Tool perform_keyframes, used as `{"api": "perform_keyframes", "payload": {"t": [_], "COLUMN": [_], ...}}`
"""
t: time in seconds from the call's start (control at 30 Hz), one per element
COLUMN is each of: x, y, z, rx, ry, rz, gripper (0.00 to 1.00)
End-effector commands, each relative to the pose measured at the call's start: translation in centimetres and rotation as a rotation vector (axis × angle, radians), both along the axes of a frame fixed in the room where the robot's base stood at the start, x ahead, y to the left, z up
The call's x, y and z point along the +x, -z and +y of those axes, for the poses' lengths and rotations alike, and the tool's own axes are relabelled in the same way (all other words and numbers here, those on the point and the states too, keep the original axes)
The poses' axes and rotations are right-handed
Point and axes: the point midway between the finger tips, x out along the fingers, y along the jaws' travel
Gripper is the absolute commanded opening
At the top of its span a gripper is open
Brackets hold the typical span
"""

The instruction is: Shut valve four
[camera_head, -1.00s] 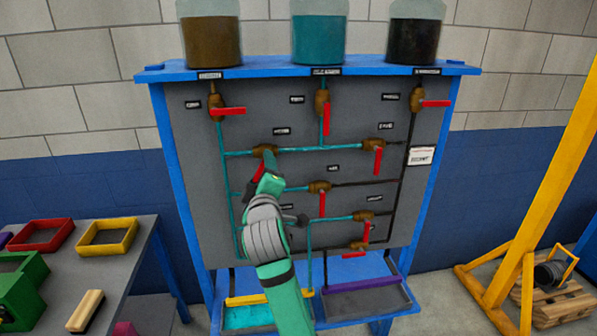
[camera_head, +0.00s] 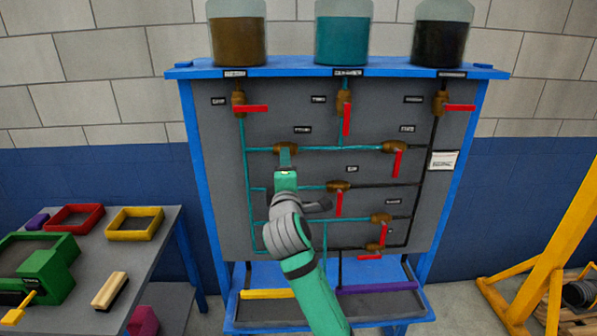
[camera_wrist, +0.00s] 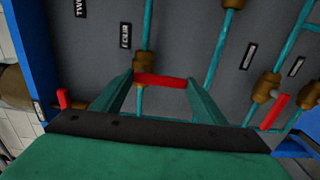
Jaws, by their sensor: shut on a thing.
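The valve labelled FOUR (camera_wrist: 125,35) has a brass body (camera_wrist: 143,63) and a red lever (camera_wrist: 160,80). In the wrist view the lever lies across its teal pipe, between my fingertips. My gripper (camera_wrist: 161,82) is shut on this lever, with one finger at each end of its visible length. In the head view the brass body (camera_head: 286,148) sits on the upper horizontal teal pipe at the panel's left. My gripper (camera_head: 285,160) is right in front of and below it there and hides the lever.
Several other red-levered valves surround it, including one to the right (camera_head: 395,148) and one below right (camera_head: 339,187). Three jars stand on the blue panel frame (camera_head: 187,72). A grey table (camera_head: 75,290) with trays is at left; a yellow stand (camera_head: 550,250) is at right.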

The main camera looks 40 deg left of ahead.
Motion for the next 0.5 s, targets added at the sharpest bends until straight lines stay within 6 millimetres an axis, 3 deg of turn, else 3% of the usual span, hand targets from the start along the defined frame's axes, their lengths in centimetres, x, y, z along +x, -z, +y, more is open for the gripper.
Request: {"api": "perform_keyframes", "payload": {"t": [0.47, 0.5], "x": [-0.39, -0.39], "y": [-0.24, -0.22], "z": [0.46, 0.46], "rx": [-0.009, -0.009], "ry": [-0.008, -0.008], "rz": [-0.017, -0.016], "gripper": [0.26, 0.76]}}
